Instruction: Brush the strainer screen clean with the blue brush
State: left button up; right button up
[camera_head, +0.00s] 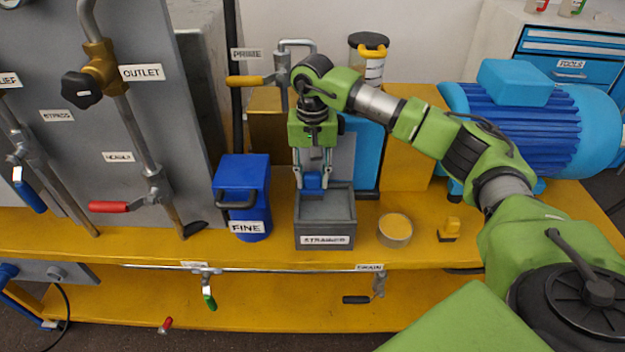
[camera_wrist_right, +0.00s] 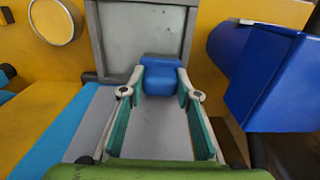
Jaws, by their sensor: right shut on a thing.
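The grey strainer box (camera_head: 325,228), labelled STRAINER, stands open-topped on the yellow bench. In the right wrist view a flat pale-grey surface, apparently the screen (camera_wrist_right: 142,38), lies inside its darker rim (camera_wrist_right: 97,45). My right gripper (camera_head: 313,172) points down over the back of the box. It is shut on the blue brush (camera_head: 312,181), which also shows as a blue block between the fingertips in the right wrist view (camera_wrist_right: 161,77). The brush is at the edge of the screen; I cannot tell whether its underside touches. My left gripper is not in view.
The blue FINE container (camera_head: 240,190) stands close left of the strainer. A round yellow-topped tin (camera_head: 395,229) and a small yellow block (camera_head: 448,229) are to its right.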

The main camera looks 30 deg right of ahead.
jog(key=shift+f, duration=0.1)
jog(key=shift+s+d, duration=0.4)
jog(key=shift+d, duration=0.3)
jog(key=shift+s+d, duration=0.4)
jog(key=shift+d, duration=0.25)
jog(key=shift+s+d, duration=0.4)
jog(key=shift+d, duration=0.2)
jog(key=shift+s+d, duration=0.4)
jog(key=shift+d, duration=0.2)
jog(key=shift+a, duration=0.15)
jog(key=shift+w+a, duration=0.85)
jog(key=shift+a, duration=0.3)
